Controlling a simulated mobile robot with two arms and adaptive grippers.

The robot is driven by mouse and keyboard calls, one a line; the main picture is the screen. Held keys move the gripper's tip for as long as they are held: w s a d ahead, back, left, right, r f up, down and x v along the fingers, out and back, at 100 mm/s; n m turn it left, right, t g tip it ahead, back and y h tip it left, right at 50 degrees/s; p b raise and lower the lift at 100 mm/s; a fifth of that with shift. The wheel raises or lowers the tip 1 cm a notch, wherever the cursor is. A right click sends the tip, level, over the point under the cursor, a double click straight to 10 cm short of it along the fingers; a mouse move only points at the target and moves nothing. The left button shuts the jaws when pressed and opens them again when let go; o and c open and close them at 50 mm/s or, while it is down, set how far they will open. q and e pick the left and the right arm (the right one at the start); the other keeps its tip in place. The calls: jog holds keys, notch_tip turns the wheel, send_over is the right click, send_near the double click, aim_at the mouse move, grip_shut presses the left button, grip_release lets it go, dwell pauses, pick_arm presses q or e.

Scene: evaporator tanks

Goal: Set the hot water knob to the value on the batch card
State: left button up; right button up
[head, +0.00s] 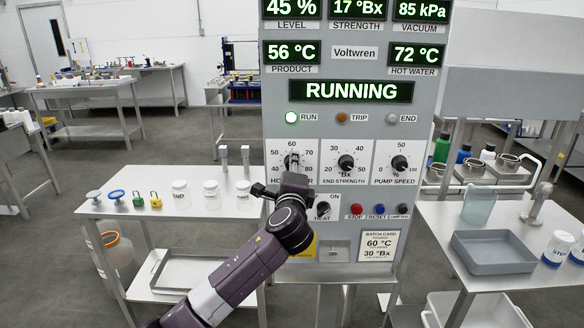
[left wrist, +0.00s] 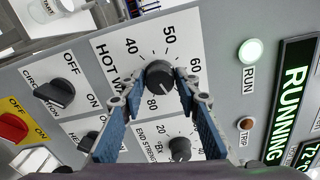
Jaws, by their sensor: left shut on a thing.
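The hot water knob (left wrist: 160,77) is dark and round, on a white dial plate marked 40 to 80. My left gripper (left wrist: 159,88) has its blue fingers on either side of this knob and is shut on it. In the head view my left gripper (head: 291,172) covers the lower part of the hot water dial (head: 304,149), where 60 stands at the top. The knob's exact pointer setting is hard to read. The batch card (head: 380,245) reads 60 °C and 30 °Bx. The hot water display (head: 417,54) shows 72 °C. My right gripper is not in view.
The end strength knob (head: 346,162) and pump speed knob (head: 399,163) sit to the right. Below are the heat switch (head: 323,209) and the stop button (head: 356,210). A side table (head: 150,208) with jars stands left; another with a grey tray (head: 492,253) stands right.

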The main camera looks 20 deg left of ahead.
pick_arm(q)
jog(key=shift+f, duration=0.1)
jog(key=shift+f+n+b, duration=0.15)
jog(key=shift+n+b, duration=0.8)
jog(key=shift+n, duration=0.35)
jog(key=n+b, duration=0.2)
jog(key=n, duration=0.2)
jog(key=shift+n, duration=0.3)
jog(key=shift+n+b, duration=1.55)
jog(key=shift+n, duration=1.95)
jog(key=o, duration=1.1)
jog(key=shift+r, duration=0.2)
jog(key=shift+o, duration=0.2)
